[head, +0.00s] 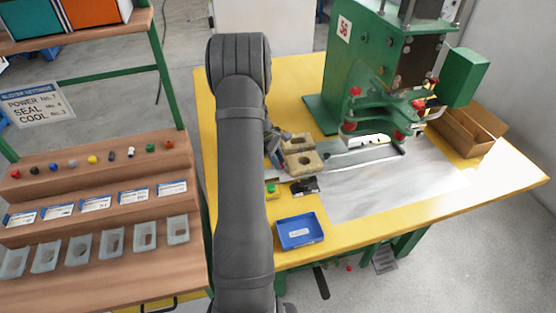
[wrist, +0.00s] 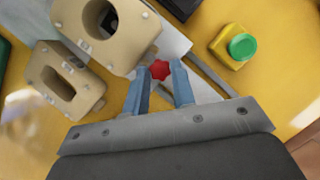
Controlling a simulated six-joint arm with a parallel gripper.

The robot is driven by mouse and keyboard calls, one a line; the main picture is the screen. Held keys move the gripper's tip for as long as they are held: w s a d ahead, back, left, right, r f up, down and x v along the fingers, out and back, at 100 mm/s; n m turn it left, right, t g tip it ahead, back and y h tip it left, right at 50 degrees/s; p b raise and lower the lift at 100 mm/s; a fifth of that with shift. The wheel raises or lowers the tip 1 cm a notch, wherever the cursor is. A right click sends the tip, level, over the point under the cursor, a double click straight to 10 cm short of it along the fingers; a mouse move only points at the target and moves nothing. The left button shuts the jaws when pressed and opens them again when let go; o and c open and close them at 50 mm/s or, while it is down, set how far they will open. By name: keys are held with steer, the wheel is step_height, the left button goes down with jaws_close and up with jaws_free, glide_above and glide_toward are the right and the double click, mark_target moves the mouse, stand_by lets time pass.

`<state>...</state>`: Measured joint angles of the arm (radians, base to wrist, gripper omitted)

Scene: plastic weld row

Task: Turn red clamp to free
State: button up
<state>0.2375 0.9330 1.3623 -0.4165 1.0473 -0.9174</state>
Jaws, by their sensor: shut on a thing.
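The red clamp (wrist: 159,70) is a small star-shaped red knob in the wrist view. It sits between the tips of my gripper (wrist: 158,88), beside a beige block with an opening. My gripper's blue-grey fingers are shut on the knob from both sides. In the head view my arm hides most of the gripper, and the red clamp cannot be made out there. The beige blocks (head: 302,162) stand on the yellow table just right of my arm. The clamp's lower part is hidden in the wrist view.
A green button on a yellow box (wrist: 236,48) is close by at the right in the wrist view. A blue tray (head: 300,232) lies near the table's front edge. The green press (head: 345,65) stands behind right. A wooden shelf (head: 90,185) with small knobs and bins is at left.

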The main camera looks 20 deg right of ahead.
steer(key=m, duration=0.2)
steer(key=m+g+y, duration=0.1)
steer(key=m, duration=0.1)
steer(key=shift+w+d+m, duration=0.1)
steer(key=shift+d+m, duration=0.05)
steer(key=shift+m, duration=0.25)
steer(key=m+y, duration=0.1)
steer(key=m, duration=0.2)
steer(key=shift+d+m+g+y, duration=0.15)
steer(key=shift+m+g+y, duration=0.15)
steer(key=shift+g+y, duration=0.1)
steer(key=m+y, duration=0.1)
steer(key=m, duration=0.3)
steer(key=shift+d+y, duration=0.2)
steer(key=shift+y, duration=0.2)
steer(key=shift+d+m+t+y, duration=0.1)
steer(key=shift+m+t+y, duration=0.2)
steer(key=shift+m, duration=0.9)
steer(key=shift+m+t+y, duration=0.1)
steer(key=shift+m+y, duration=0.3)
steer(key=shift+m, duration=0.8)
steer(key=o, duration=1)
